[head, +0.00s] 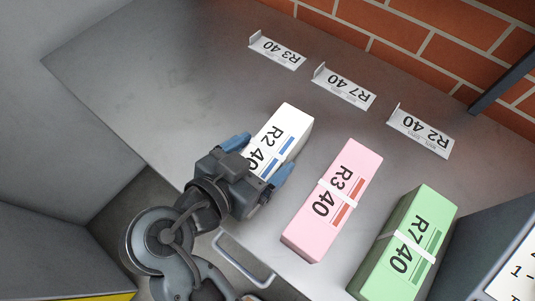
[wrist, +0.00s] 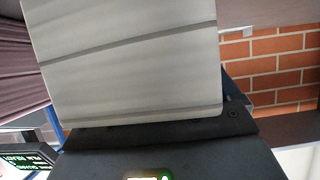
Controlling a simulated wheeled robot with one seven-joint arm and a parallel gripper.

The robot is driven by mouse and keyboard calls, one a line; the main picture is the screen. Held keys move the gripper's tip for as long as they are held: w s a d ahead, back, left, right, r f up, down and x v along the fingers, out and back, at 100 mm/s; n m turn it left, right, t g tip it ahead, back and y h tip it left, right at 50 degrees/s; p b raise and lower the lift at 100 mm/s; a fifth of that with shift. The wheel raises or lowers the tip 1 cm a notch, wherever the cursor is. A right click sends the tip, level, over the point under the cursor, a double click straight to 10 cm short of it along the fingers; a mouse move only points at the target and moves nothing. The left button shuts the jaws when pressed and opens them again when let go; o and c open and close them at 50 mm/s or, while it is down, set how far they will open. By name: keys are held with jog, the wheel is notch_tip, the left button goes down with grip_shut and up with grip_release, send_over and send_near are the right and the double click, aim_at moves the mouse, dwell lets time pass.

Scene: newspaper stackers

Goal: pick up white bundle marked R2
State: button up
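The white bundle marked R2 40 (head: 288,125) lies on the grey metal surface in the head view, left of the pink bundle. Its near end is hidden beneath my gripper (head: 264,157). The gripper's blue fingers stand on either side of the bundle, close to its long sides. Whether they press on it is not clear. In the wrist view a pale face (wrist: 125,60) of the bundle, crossed by two dark lines, fills much of the picture right in front of the gripper's dark body.
The pink R3 40 bundle (head: 334,196) lies close to the right, with the green R7 40 bundle (head: 407,245) beyond. White label holders R3 40 (head: 277,51), R7 40 (head: 344,87) and R2 40 (head: 420,131) stand near the brick wall (head: 420,40). The surface's left is clear.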

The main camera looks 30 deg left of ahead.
grip_shut()
jog(key=shift+r, duration=0.1)
dwell(0.6)
